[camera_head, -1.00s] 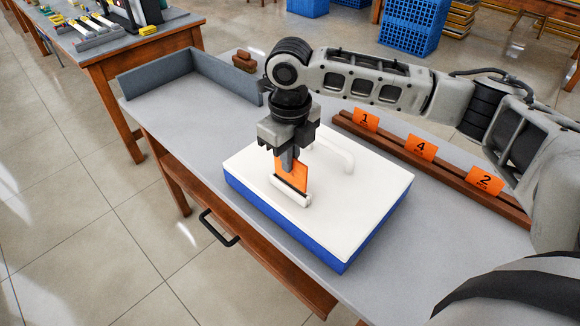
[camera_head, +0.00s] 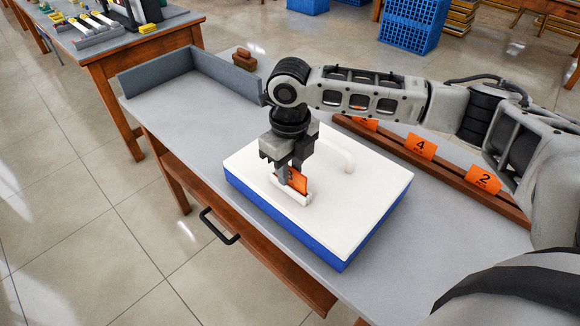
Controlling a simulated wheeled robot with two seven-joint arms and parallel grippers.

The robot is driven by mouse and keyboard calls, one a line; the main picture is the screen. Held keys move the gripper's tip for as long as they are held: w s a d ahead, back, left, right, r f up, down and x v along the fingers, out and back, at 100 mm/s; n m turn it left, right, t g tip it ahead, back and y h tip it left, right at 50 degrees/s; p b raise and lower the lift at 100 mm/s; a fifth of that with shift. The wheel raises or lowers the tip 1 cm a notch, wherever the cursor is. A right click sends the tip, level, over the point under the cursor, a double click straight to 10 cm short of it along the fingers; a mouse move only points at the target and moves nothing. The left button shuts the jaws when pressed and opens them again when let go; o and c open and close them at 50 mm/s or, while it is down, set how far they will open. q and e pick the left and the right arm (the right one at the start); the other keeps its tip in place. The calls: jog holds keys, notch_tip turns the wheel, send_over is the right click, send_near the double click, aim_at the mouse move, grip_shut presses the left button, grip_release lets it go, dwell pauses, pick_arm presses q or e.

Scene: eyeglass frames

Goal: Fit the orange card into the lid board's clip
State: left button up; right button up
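The orange card (camera_head: 299,181) stands upright at the white clip (camera_head: 291,198) on the white lid board (camera_head: 345,205), its lower edge down at the clip. Part of the card is hidden by a finger, so how deep it sits is hard to see. My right gripper (camera_head: 289,172) is low over the clip, fingers parted and astride the card, one in front and one behind. It looks open, with the card between the fingers. My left gripper is not in view.
The lid board lies on a blue base (camera_head: 290,235) on the grey table (camera_head: 180,125). A wooden rack (camera_head: 450,174) with more orange numbered cards stands to the right. A grey-walled corner (camera_head: 225,77) and brown blocks (camera_head: 244,60) are at the back left.

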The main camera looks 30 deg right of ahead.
aim_at(290, 167)
notch_tip(290, 167, up, 12)
dwell(0.4)
dwell(0.4)
